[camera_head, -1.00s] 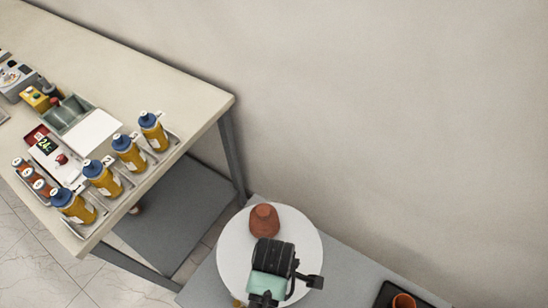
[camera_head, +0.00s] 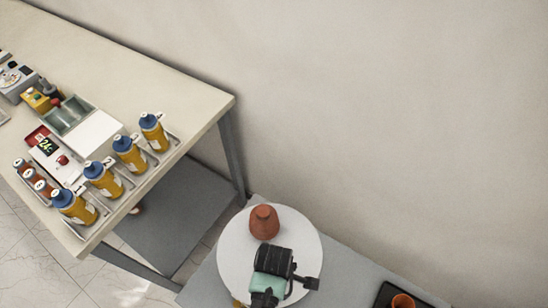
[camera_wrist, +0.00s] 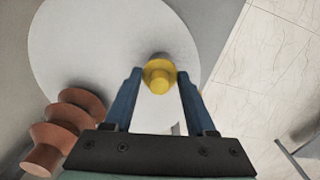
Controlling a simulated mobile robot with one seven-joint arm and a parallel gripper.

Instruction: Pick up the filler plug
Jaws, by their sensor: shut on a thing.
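The filler plug (camera_wrist: 158,76), a yellow round stepped piece, is between the blue fingers of my gripper (camera_wrist: 160,84) in the wrist view. The gripper is shut on it, with the fingertips at its two sides. The plug is over the white round plate (camera_wrist: 85,40); I cannot tell whether it touches the plate. In the head view a small yellow bit (camera_head: 238,302) shows at the bottom edge, and my wrist hides the fingertips.
A brown ribbed bushing (camera_head: 264,222) is on the plate (camera_head: 232,262), near my gripper; a brown ribbed part also shows in the wrist view (camera_wrist: 68,118). A black tray (camera_head: 384,297) with a brown piece (camera_head: 403,302) is at right. Yellow bottles (camera_head: 130,154) stand on the left table.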

